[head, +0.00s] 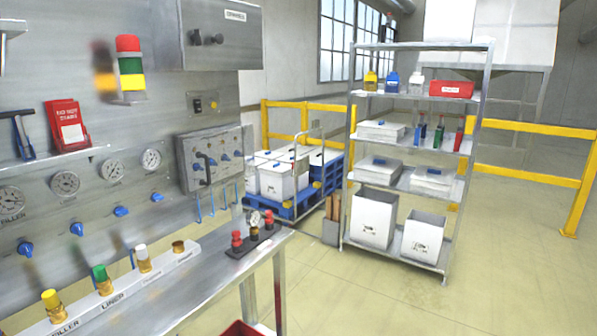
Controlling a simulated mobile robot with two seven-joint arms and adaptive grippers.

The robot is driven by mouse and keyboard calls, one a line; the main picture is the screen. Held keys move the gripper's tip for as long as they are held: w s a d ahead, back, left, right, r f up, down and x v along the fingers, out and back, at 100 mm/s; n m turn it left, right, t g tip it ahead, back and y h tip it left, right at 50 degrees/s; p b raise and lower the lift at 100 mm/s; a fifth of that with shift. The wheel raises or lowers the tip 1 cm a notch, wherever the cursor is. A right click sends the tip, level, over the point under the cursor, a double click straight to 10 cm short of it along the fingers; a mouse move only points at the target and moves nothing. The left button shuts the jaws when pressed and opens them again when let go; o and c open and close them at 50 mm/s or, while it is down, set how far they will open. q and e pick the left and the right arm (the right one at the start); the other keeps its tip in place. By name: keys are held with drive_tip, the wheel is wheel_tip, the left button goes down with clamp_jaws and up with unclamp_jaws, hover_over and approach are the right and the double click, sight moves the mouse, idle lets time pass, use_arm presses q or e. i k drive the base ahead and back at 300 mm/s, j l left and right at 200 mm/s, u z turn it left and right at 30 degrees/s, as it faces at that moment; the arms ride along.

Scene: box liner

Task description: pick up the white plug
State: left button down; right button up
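The white plug (142,259) stands upright in the labelled rail (134,282) on the bench at the left. It has a white top and a brass-coloured lower part. The green plug (102,280) stands to its left, and the yellow plug (52,303) stands nearer the picture's bottom left. A brass-coloured piece (179,248) sits to its right. Neither of my grippers is in view.
The metal panel with gauges (65,183) and blue valves rises behind the rail. A dark block with red knobs (255,235) sits at the bench's right end. A red bin (240,328) shows at the bottom edge. Shelves (410,184) stand right; open floor lies in front.

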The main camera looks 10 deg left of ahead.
sight(143, 259)
drive_tip(key=u, duration=1.4)
